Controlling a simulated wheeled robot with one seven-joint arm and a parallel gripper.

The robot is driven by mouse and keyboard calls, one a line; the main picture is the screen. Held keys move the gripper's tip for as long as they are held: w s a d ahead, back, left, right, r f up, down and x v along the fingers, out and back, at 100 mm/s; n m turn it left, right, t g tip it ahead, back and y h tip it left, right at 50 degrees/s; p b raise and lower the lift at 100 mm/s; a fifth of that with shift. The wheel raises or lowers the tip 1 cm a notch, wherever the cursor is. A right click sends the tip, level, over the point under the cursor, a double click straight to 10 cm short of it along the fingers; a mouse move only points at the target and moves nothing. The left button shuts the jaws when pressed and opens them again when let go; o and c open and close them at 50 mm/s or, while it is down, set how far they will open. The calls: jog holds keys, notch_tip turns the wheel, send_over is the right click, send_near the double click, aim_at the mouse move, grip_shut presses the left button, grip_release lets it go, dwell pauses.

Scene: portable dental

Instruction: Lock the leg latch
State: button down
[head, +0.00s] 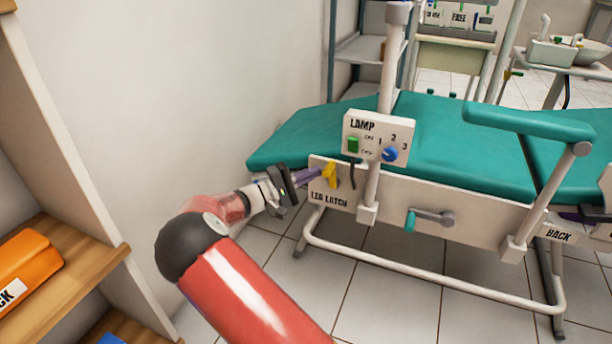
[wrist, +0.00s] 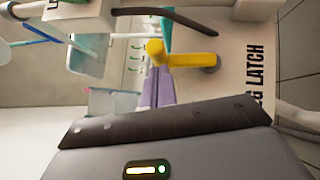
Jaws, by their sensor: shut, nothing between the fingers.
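The leg latch (head: 330,175) is a yellow handle on the pale side panel of the teal dental chair, above the words LEG LATCH. In the wrist view the yellow latch (wrist: 180,55) shows as a bent lever with a round grey pivot at its right end. My gripper (head: 316,172) comes from the left, with its purple fingers shut and empty. In the wrist view the fingertips (wrist: 153,78) are just below the lever's left end. I cannot tell whether they touch it.
A LAMP control box (head: 376,136) with a green switch and blue knob sits on a post right of the latch. A dark cable hangs below it. A teal-tipped crank (head: 430,219) is farther right. A wooden shelf (head: 75,250) stands at the left.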

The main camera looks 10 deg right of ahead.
jog(key=shift+s+d+r+m+g+y, duration=0.35)
jog(key=shift+d+m+y, duration=0.15)
jog(key=shift+m, duration=0.3)
jog(key=s+a, duration=0.1)
jog(key=a, duration=0.6)
jog(key=shift+a+f+p, duration=0.3)
jog(key=shift+a+f, duration=0.05)
jog(key=shift+a, duration=0.05)
jog(key=shift+s, duration=0.15)
jog(key=s+d+r+m+g+y+p, duration=0.2)
jog(key=s+d+r+g+y+p, duration=0.3)
jog(key=s+d+y, duration=0.75)
jog(key=s+a+r+t+y+p, duration=0.1)
jog(key=s+a+r+t+y, duration=0.1)
jog(key=s, duration=0.5)
jog(key=s+a+r+t+y+p, duration=0.1)
jog(key=s+a+r+t+y, duration=0.1)
jog(key=s+r, duration=0.3)
jog(key=s+a+r+t+y, duration=0.2)
jog(key=s+a+r+t, duration=0.1)
jog(key=s, duration=0.6)
jog(key=shift+s+a+r+m+t+p, duration=0.25)
jog(key=shift+a+r+m+t+p, duration=0.15)
jog(key=shift+a+r, duration=0.1)
